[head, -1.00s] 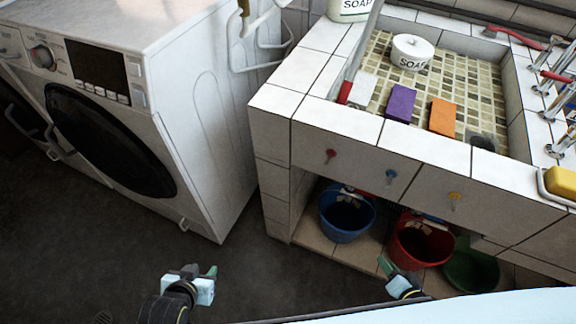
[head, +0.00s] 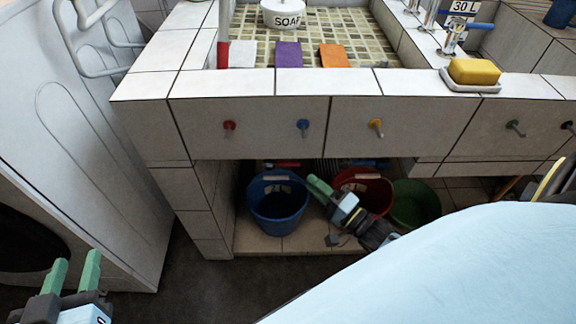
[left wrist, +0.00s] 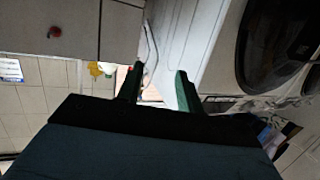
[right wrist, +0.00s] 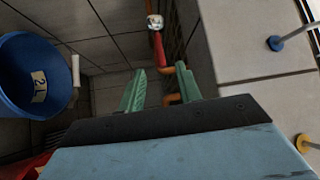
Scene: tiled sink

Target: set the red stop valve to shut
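A red handle-like part (head: 282,165) shows in the dark opening under the sink, above the blue bucket. In the right wrist view a red part (right wrist: 158,48) stands beside orange-brown pipes, ahead of the fingers; it looks like the stop valve's handle, but its setting is hard to read. My right gripper (head: 318,187) is open and empty in front of the opening, between the blue and red buckets; its parted fingers also show in the right wrist view (right wrist: 160,88). My left gripper (head: 73,272) is open and empty at the lower left, beside the washing machine.
A blue bucket (head: 278,215), a red bucket (head: 377,188) and a green basin (head: 415,205) crowd the opening. Red (head: 229,126), blue (head: 303,126) and yellow (head: 376,126) pegs stick out of the tiled front above. The washing machine (head: 95,130) stands left.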

